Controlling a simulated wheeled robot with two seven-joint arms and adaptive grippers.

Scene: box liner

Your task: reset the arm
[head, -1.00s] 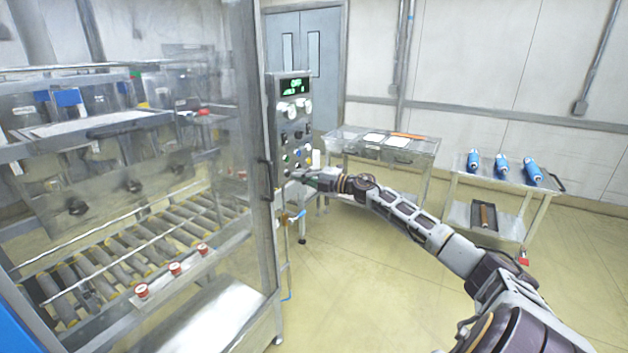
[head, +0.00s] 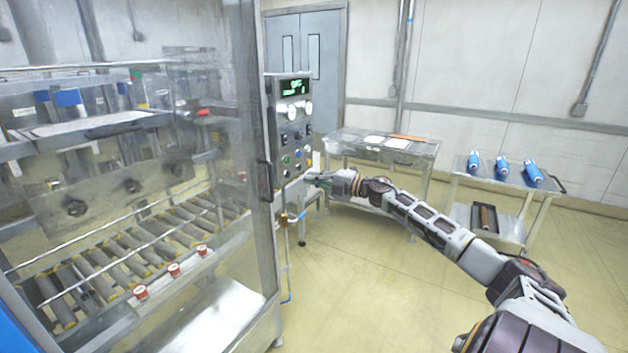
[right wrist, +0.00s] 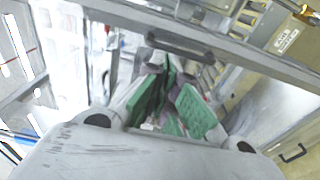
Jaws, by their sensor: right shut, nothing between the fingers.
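My right arm reaches in from the lower right of the head view. Its gripper (head: 318,181) is in front of the control panel (head: 292,125), just off its lower right edge, below the coloured buttons and apart from them as far as I can tell. In the right wrist view the right gripper (right wrist: 172,92) shows green finger pads close together, with nothing held between them. The panel has a lit green display and dials, and it stands at the side of the clear-walled machine (head: 225,130). My left gripper is not in view.
A steel table (head: 425,150) with papers stands behind my gripper. A cart (head: 512,182) with several blue bottles (head: 502,165) stands at the right. The machine's door handle (head: 266,181) is left of my gripper. The floor (head: 370,290) in front is clear.

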